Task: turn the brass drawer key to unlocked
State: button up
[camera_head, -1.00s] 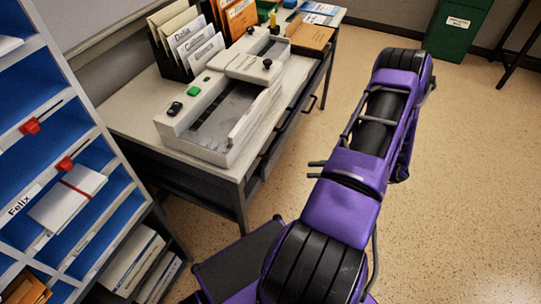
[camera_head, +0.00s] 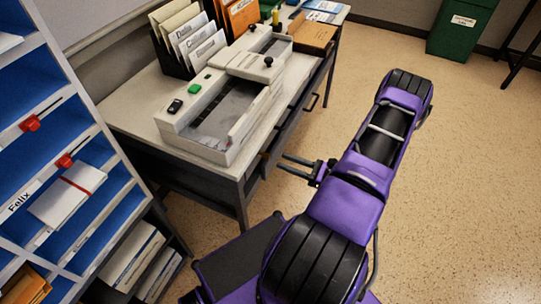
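The desk (camera_head: 128,117) stands in the middle left, with its drawer fronts (camera_head: 285,125) along its right side. A dark drawer handle (camera_head: 313,102) shows on that side. I cannot make out the brass key; it is too small or hidden at this angle. My gripper (camera_head: 282,163) is beside the desk's near right corner, to the right of its front leg. Its two thin fingers point left toward the desk side and are apart, with nothing visible between them. They appear clear of the drawer fronts, though the exact gap is hard to tell.
A grey machine (camera_head: 215,140) with a green button covers much of the desk top. A file rack (camera_head: 180,62) stands behind it. Blue mail shelves (camera_head: 90,160) with red clips fill the left. A green bin (camera_head: 462,28) stands far right. The floor (camera_head: 480,180) at right is clear.

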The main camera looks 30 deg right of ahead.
jog(key=x, duration=0.6)
jog(key=shift+a, duration=0.1)
jog(key=shift+c, duration=0.3)
grip_shut()
